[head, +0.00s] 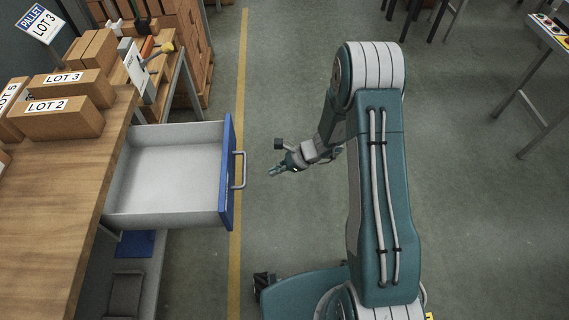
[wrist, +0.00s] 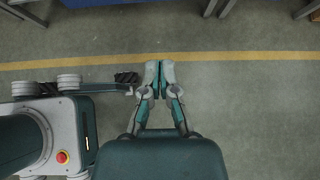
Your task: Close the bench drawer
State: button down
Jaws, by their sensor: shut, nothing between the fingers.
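The bench drawer (head: 165,165) is pulled out from the wooden bench (head: 75,205) on the left of the head view. It is empty, with pale inner walls, a blue front (head: 228,172) and a grey bar handle (head: 240,170). My gripper (head: 271,172) is to the right of the handle, apart from it, with its fingers pointing left towards it. In the wrist view my gripper (wrist: 159,66) is shut with nothing between its fingertips, above the floor near the yellow line.
A yellow floor line (head: 239,85) runs beside the drawer front. Open floor lies between.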

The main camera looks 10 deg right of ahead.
jog(key=a+f, duration=0.1)
jog(key=a, duration=0.5)
jog(key=shift+w+a, duration=0.15)
jog(key=shift+w, duration=0.05)
jog(key=shift+a, duration=0.1)
